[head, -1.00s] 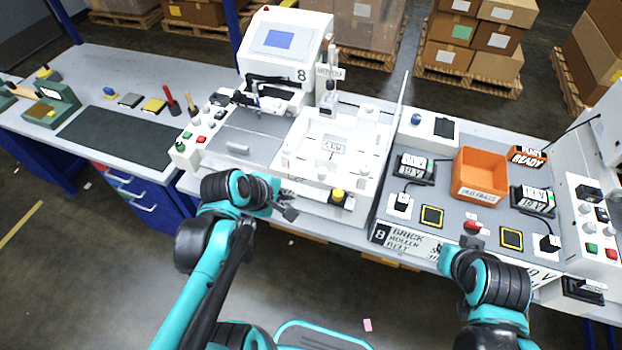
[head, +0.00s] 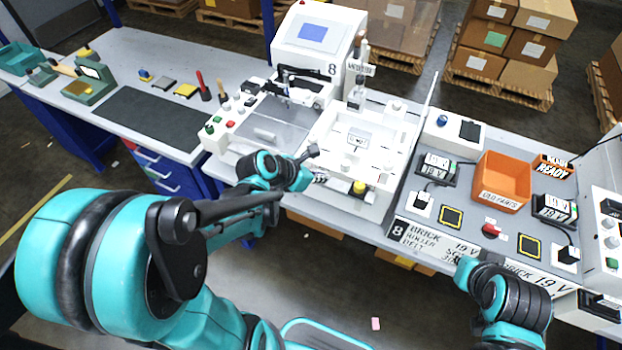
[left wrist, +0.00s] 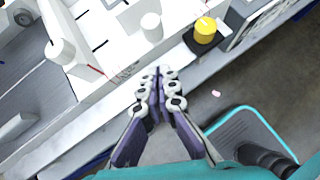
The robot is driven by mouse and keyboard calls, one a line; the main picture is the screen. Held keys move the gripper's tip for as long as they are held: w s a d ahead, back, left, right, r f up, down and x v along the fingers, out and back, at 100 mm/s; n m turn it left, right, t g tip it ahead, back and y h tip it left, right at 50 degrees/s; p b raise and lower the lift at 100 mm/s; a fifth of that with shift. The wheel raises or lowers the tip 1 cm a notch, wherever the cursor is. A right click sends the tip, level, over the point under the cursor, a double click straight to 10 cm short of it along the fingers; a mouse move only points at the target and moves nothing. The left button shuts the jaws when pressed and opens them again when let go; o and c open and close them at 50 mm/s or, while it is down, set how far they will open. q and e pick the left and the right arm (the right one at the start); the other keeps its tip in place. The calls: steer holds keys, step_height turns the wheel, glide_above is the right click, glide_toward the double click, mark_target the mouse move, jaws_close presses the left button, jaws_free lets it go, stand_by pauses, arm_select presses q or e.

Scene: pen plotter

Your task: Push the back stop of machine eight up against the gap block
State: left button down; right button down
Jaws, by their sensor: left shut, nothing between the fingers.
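Machine eight (head: 318,48) is a white unit marked 8 with a blue screen. At its front is a white fixture (head: 388,150) with several white posts and a small label. The back stop and gap block are white on white, and I cannot tell them apart. A yellow knob (head: 359,187) on a black base sits at the fixture's front edge; it also shows in the left wrist view (left wrist: 205,28). My left gripper (head: 321,178) is shut and empty at the fixture's front edge, left of the knob. In the left wrist view its fingertips (left wrist: 160,74) meet beside a white post (left wrist: 151,26).
A clear upright panel (head: 425,105) stands right of the fixture. Beyond it are an orange bin (head: 501,180), switches and power units. A button box (head: 226,125) stands left of the fixture. A dark mat (head: 152,112) lies on the left bench. Floor is open in front.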

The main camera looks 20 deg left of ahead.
mark_target(342, 151)
arm_select(q)
steer(key=w, duration=0.1)
steer(key=w+d, duration=0.1)
steer(key=w, duration=0.1)
steer(key=w+d, duration=0.1)
steer(key=shift+w+d+f+b, duration=0.15)
steer(key=shift+f+b, duration=0.15)
steer(key=shift+f, duration=0.1)
steer(key=w+b, duration=0.1)
steer(key=w, duration=0.6)
steer(key=shift+w+d, duration=0.1)
steer(key=shift+w, duration=0.25)
steer(key=shift+s, duration=0.1)
